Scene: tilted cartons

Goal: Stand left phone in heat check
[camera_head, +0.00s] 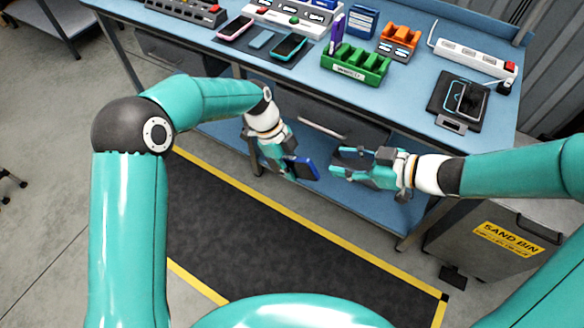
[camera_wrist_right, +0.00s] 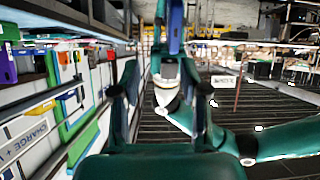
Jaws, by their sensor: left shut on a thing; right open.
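My left gripper (camera_head: 290,166) is shut on a dark blue phone (camera_head: 306,169), held in front of the bench and tilted. The phone also shows upright in the right wrist view (camera_wrist_right: 176,28). My right gripper (camera_head: 336,163) is open and empty, just right of the phone and apart from it. A green slotted rack (camera_head: 370,66) with a small white label, too small to read, stands on the bench. A purple phone (camera_head: 337,30) stands in its left end. I cannot tell which holder is the heat check.
An orange rack (camera_head: 398,40), a white power strip (camera_head: 475,57) and a black pad with a phone-like frame (camera_head: 466,96) stand right. A sand bin (camera_head: 508,240) is below.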

